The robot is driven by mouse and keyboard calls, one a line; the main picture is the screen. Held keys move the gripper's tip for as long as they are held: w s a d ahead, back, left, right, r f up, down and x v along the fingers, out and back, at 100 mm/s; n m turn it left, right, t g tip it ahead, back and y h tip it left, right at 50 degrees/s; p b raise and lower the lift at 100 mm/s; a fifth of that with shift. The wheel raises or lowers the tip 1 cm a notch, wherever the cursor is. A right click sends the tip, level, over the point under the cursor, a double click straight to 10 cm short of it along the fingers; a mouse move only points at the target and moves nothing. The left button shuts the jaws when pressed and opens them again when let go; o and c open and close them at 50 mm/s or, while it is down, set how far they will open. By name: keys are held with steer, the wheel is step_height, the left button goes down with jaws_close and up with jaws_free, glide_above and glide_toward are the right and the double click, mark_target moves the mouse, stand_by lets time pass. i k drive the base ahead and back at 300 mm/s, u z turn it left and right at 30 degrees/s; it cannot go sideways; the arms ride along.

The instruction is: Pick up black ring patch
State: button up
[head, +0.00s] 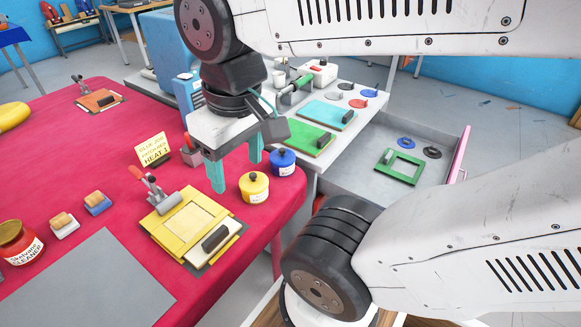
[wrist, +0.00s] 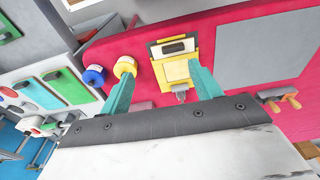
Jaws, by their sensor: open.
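A black ring patch (head: 432,152) lies flat in the open grey drawer (head: 455,140) at the right of the head view, beside a blue ring (head: 406,142) and a green frame (head: 391,168). I cannot make it out in the wrist view. My gripper (head: 237,170) has two teal fingers, spread apart with nothing between them. It hangs over the red table, left of the drawer and near the yellow pot. The wrist view also shows my gripper (wrist: 164,88) open.
A yellow hinged clamp frame (head: 190,222), a yellow pot (head: 254,187) and a blue pot (head: 283,162) stand on the red table (head: 100,190). My arm covers part of the drawer's surroundings.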

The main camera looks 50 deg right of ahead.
mark_target(432, 153)
steer(key=k, duration=1)
steer(key=u, duration=0.95)
steer(key=i, duration=1)
steer(key=z, duration=3.45)
steer(key=i, duration=0.75)
steer(key=u, duration=0.25)
